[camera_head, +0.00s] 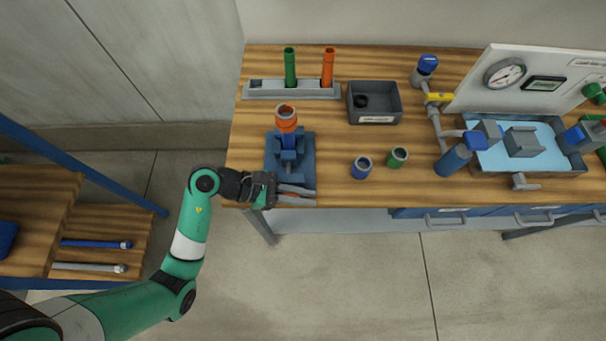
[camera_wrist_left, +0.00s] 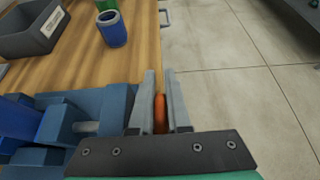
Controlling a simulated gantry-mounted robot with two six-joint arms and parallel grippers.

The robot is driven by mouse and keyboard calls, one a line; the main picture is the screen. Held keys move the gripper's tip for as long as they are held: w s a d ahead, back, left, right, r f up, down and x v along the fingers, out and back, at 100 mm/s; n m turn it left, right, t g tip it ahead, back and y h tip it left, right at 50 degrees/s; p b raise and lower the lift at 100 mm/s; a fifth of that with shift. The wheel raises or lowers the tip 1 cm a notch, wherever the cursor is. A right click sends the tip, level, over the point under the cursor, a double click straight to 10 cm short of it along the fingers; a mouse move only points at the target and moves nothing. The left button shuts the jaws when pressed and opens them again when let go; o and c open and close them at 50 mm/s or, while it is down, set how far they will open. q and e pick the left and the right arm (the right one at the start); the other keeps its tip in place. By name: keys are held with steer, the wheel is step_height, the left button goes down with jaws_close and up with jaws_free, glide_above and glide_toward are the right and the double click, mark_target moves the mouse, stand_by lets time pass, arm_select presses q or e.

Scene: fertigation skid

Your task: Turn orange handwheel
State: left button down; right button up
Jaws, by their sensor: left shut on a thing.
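The orange handwheel (camera_wrist_left: 160,112) shows edge-on between the two grey fingers of my left gripper (camera_wrist_left: 158,75) in the left wrist view. The fingers are shut on it, and they hide most of it. In the head view my left gripper (camera_head: 312,197) reaches in from the left at the front edge of the bench, just in front of the blue vise (camera_head: 307,150). The vise body also shows at the left of the wrist view (camera_wrist_left: 110,105). An orange-topped cylinder (camera_head: 286,124) stands upright at the vise. My right gripper is not in view.
A blue cup (camera_head: 361,169) and a green cup (camera_head: 397,157) stand right of the vise. Behind are a grey bin (camera_head: 374,118) and a rack (camera_head: 265,89) with green and orange tubes. Pipework and a gauge panel (camera_head: 475,88) fill the right. The floor in front is clear.

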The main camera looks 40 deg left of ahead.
arm_select(q)
steer(key=shift+r+g+y+p, duration=0.1)
steer(key=shift+g+y+p, duration=0.25)
steer(key=shift+p, duration=0.45)
steer(key=shift+f+g+y+p, duration=0.25)
steer(key=shift+f+y+p, duration=0.1)
steer(key=shift+f+p, duration=0.05)
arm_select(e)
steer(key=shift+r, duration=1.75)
arm_select(q)
steer(key=c, duration=1.2)
jaws_free()
steer(key=shift+o, duration=0.2)
steer(key=shift+s+a+r, duration=0.15)
steer(key=shift+a+r, duration=0.05)
steer(key=shift+r, duration=0.1)
steer(key=p+v, duration=0.3)
steer(key=v, duration=0.7)
steer(key=shift+s+a, duration=0.25)
steer(key=shift+a, duration=0.05)
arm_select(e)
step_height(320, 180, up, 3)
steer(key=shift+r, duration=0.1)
